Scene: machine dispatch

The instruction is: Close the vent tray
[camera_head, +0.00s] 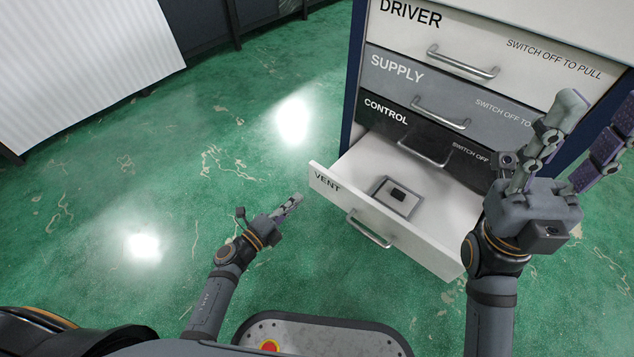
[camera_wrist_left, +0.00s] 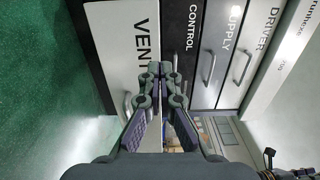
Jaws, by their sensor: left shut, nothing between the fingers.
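The vent tray (camera_head: 325,182) is the lowest drawer of the cabinet and stands pulled out, with its white front and metal handle (camera_head: 370,228) facing me. A small framed dark part (camera_head: 396,196) lies inside it. My left gripper (camera_head: 299,197) is shut and empty, in front of the left part of the tray front. In the left wrist view the shut fingertips (camera_wrist_left: 160,68) overlap the VENT front (camera_wrist_left: 120,45); whether they touch it I cannot tell. My right gripper (camera_head: 601,104) is raised at the right with its fingers spread, partly covering the cabinet.
Above the vent tray, the control (camera_head: 385,117), supply (camera_head: 390,72) and driver (camera_head: 400,32) drawers look shut. A white panel (camera_head: 80,60) stands at the upper left. The green floor (camera_head: 200,170) left of the cabinet is clear.

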